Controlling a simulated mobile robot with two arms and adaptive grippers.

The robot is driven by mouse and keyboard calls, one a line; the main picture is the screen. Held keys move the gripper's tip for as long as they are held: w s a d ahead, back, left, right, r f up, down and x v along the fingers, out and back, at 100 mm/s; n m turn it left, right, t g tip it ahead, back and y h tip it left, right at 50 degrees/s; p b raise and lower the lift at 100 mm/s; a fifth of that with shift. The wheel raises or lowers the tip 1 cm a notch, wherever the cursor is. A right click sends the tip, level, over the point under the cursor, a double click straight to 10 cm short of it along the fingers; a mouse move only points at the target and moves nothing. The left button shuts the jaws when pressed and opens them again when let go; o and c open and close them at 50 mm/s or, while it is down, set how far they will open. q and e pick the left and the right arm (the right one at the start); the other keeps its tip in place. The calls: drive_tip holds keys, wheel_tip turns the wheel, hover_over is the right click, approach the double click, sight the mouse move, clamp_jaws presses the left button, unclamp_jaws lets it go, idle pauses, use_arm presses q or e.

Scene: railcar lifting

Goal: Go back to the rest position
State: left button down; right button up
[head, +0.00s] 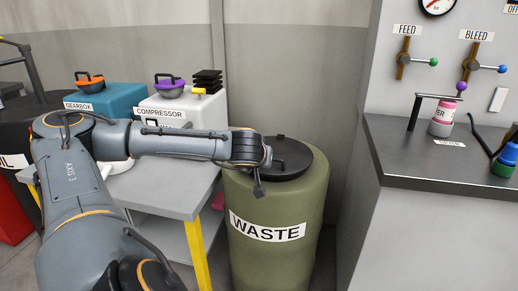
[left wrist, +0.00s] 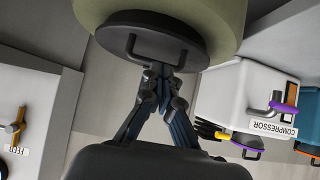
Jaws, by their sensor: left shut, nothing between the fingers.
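My left arm reaches in from the left in the head view, its end in front of the green WASTE drum (head: 300,205) with a black lid (head: 295,158). The left gripper (left wrist: 160,72) is shut and empty in the left wrist view. Its fingertips appear just below the handle of the black lid (left wrist: 190,45) in that picture; I cannot tell if they touch it. In the head view the fingers are mostly hidden behind the wrist. My right gripper is not in view.
A grey table (head: 180,195) with yellow legs stands left of the drum. The teal GEARBOX box (head: 120,97) and white COMPRESSOR box (head: 208,116) are behind my arm. At right is a dark-topped counter (head: 400,150) with a pink-labelled container (head: 441,118), under FEED and BLEED valves.

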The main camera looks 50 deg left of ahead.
use_arm(q)
drive_tip(key=shift+s+d+f+b, duration=0.15)
drive_tip(key=shift+s+d+f, duration=0.15)
drive_tip(key=shift+s+d, duration=0.3)
drive_tip(key=shift+s+d+f+b, duration=0.25)
drive_tip(key=shift+s+d, duration=0.2)
drive_tip(key=shift+s, duration=0.2)
drive_tip(key=shift+s+d+f+b, duration=0.1)
drive_tip(key=shift+s+d+f, duration=0.2)
drive_tip(key=shift+s+d, duration=0.3)
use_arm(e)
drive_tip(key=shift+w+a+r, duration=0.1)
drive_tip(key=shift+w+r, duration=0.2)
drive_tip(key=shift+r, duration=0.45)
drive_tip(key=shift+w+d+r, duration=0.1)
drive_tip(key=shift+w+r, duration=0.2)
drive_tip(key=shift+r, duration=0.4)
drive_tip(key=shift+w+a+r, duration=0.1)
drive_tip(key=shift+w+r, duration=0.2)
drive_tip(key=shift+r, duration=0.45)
